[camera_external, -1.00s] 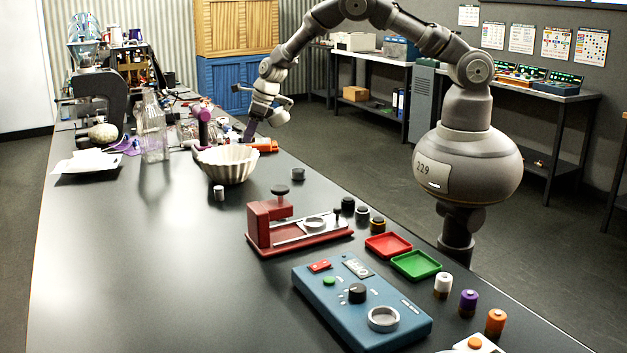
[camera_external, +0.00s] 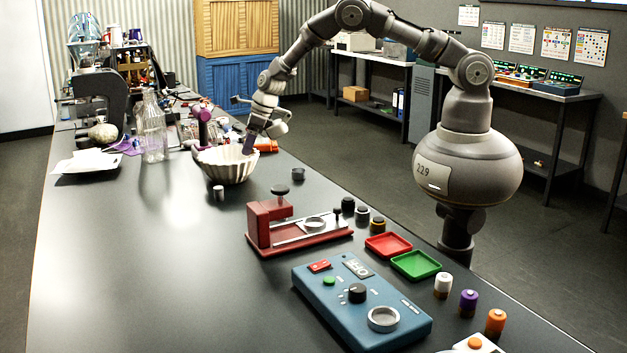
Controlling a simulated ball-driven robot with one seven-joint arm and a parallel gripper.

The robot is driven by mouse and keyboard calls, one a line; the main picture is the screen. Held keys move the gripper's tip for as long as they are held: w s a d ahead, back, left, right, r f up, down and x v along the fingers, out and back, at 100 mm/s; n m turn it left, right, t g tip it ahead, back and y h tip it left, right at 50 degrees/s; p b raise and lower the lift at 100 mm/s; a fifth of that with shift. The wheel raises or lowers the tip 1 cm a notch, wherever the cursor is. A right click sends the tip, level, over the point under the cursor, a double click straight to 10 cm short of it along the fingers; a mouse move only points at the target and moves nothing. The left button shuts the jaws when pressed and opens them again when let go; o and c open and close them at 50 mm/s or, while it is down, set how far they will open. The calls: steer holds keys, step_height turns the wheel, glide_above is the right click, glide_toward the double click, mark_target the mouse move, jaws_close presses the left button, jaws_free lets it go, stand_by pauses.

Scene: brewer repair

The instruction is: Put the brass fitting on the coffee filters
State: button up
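The coffee filters (camera_external: 226,166) look like a pale fluted bowl shape and stand on the dark bench, left of the picture's middle. My gripper (camera_external: 250,146) points down at the right rim of the filters, overlapping it in the picture. I cannot tell whether it touches them. Its fingers are small and dark here, so I cannot see whether they are apart or hold something. I cannot make out the brass fitting for sure.
A purple-topped tool (camera_external: 203,125) stands behind the filters, and a glass bottle (camera_external: 152,130) is to their left. A small metal cylinder (camera_external: 218,193) and a red press (camera_external: 290,225) are in front. The bench's left front is clear.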

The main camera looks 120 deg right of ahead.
steer(key=shift+r, duration=0.25)
steer(key=p+v, duration=0.1)
steer(key=v, duration=1.1)
steer(key=shift+f, duration=0.1)
